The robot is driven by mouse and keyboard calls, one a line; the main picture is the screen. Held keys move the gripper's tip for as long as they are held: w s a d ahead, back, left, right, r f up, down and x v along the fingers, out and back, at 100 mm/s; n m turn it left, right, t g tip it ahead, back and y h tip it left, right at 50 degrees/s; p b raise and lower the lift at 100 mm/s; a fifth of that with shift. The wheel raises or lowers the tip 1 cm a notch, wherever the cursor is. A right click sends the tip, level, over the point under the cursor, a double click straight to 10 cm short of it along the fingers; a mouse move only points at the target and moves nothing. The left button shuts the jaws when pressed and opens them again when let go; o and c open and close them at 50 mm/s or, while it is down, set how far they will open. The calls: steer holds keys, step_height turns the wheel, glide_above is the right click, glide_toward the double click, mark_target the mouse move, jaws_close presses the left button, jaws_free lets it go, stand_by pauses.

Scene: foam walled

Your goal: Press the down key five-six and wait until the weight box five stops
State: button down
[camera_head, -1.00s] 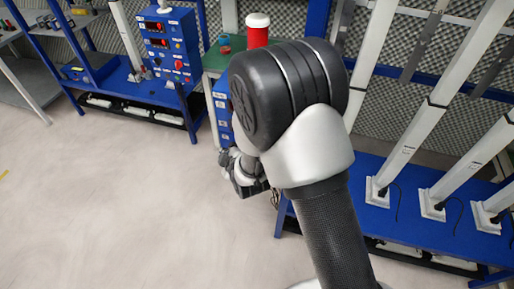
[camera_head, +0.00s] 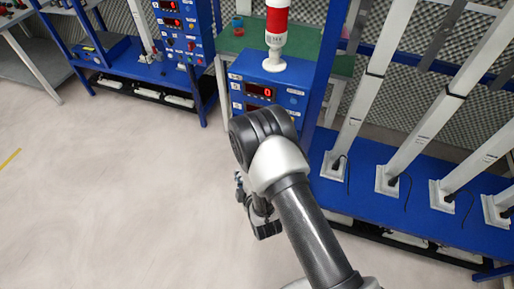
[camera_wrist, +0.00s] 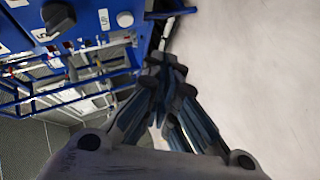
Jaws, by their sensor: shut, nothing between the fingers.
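A blue control box (camera_head: 265,95) with red displays, topped by a red and white signal lamp (camera_head: 277,35), stands behind my arm in the head view. In the wrist view a blue panel (camera_wrist: 85,18) shows a black knob (camera_wrist: 58,20), a round white button (camera_wrist: 125,19) and a small label that seems to read "UP". I cannot make out which key is down five-six. My gripper (camera_wrist: 168,68) is shut and empty, just below and right of the panel's edge, apart from the white button. In the head view my gripper (camera_head: 262,225) hangs over the floor. Weight box five cannot be told apart.
A blue bench (camera_head: 400,200) with several slanted white columns stands at the right. Another blue control unit (camera_head: 185,30) stands on a blue rack at the left. A green table (camera_head: 310,45) is behind the box. The pale floor (camera_head: 110,200) is clear.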

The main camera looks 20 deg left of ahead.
steer(key=shift+w, duration=0.1)
steer(key=w+b, duration=0.1)
steer(key=w, duration=0.7)
steer(key=shift+w+d+b, duration=0.3)
steer(key=shift+d, duration=0.05)
steer(key=shift+w, duration=0.1)
stand_by(1.1)
steer(key=shift+w+b, duration=0.3)
steer(key=shift+w, duration=0.05)
